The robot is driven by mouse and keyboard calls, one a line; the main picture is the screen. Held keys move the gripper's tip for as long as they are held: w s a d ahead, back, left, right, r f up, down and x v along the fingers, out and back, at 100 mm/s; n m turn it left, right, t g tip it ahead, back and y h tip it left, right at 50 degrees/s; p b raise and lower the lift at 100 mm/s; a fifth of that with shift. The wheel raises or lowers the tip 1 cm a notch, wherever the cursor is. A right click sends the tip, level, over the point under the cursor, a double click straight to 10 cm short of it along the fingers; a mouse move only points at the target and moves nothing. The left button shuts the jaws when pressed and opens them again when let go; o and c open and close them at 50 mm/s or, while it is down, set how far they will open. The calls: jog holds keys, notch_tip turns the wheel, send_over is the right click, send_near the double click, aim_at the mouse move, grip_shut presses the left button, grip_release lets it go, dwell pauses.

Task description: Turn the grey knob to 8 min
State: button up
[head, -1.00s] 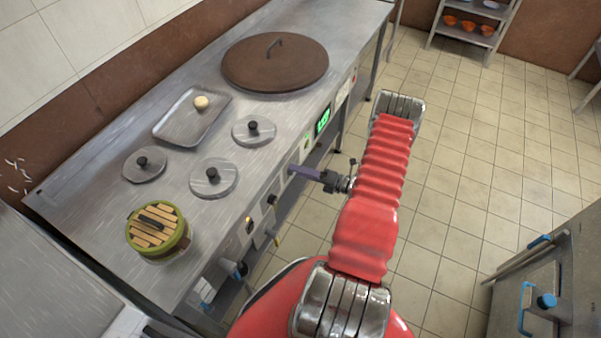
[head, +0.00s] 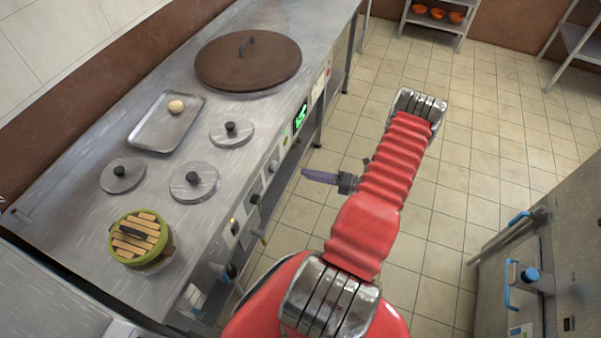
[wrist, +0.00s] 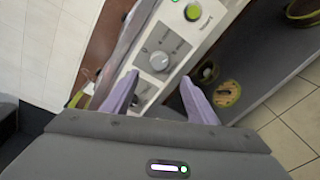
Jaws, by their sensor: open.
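The grey knob (wrist: 159,61) sits on a pale control panel in the wrist view, with dial marks around it. The numbers and the knob's exact setting are too small to read. My gripper (wrist: 160,88) is open, its two purple fingers on either side of the panel strip below the knob. Nothing is between the fingers, and they do not touch the knob. In the head view my gripper (head: 312,174) is to the right of the counter's front panel, with a visible gap to it.
The steel counter (head: 75,185) carries a green-rimmed steamer (head: 140,240), several lidded pots, a tray (head: 150,135) and a large brown lid (head: 248,65). A lit green display (head: 300,116) is on its front.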

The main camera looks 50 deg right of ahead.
jog(key=shift+v, duration=1.2)
